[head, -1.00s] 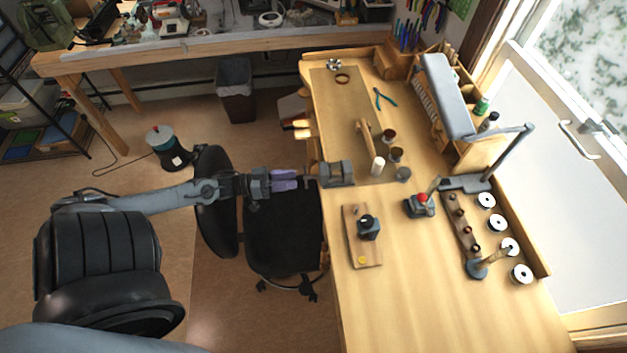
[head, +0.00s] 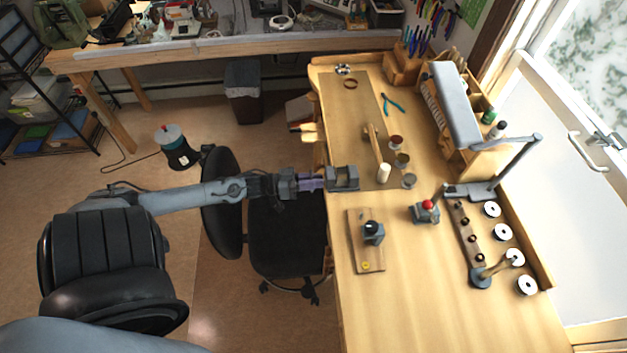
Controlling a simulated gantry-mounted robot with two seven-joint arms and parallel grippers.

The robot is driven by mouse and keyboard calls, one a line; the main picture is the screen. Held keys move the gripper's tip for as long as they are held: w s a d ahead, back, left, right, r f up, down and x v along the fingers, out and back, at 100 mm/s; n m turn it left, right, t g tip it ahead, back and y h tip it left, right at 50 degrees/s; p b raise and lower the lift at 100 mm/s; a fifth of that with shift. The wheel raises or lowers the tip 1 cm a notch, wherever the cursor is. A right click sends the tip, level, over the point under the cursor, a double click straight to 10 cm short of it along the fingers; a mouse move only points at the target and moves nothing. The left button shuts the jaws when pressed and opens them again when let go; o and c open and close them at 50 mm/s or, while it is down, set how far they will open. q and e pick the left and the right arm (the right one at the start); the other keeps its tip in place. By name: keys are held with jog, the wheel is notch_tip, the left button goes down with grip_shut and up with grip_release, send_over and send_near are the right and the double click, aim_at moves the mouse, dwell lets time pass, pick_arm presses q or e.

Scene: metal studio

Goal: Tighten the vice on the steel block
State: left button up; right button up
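The grey vice (head: 344,179) sits at the left edge of the wooden bench, with its screw side facing left. Grey metal shows between its jaws, but I cannot clearly tell the steel block from the jaws at this size. My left gripper (head: 319,181), with purple fingers, reaches in level from the left, right up against the vice's screw side. The fingers cover the place of the vice's handle, and I cannot tell whether they are closed on it. My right gripper is out of view.
A wooden board with a dark device (head: 366,252) lies in front. A red-knobbed device (head: 427,208) stands further right. A black chair (head: 285,235) is below my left arm.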

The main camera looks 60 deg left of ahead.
pick_arm(q)
grip_shut()
jog(key=shift+m, duration=0.3)
jog(key=m+p, duration=0.1)
jog(key=m, duration=0.2)
jog(key=shift+m, duration=0.3)
jog(key=m+p, duration=0.1)
jog(key=m, duration=0.4)
jog(key=shift+m, duration=0.3)
jog(key=m, duration=0.9)
jog(key=shift+m, duration=1.4)
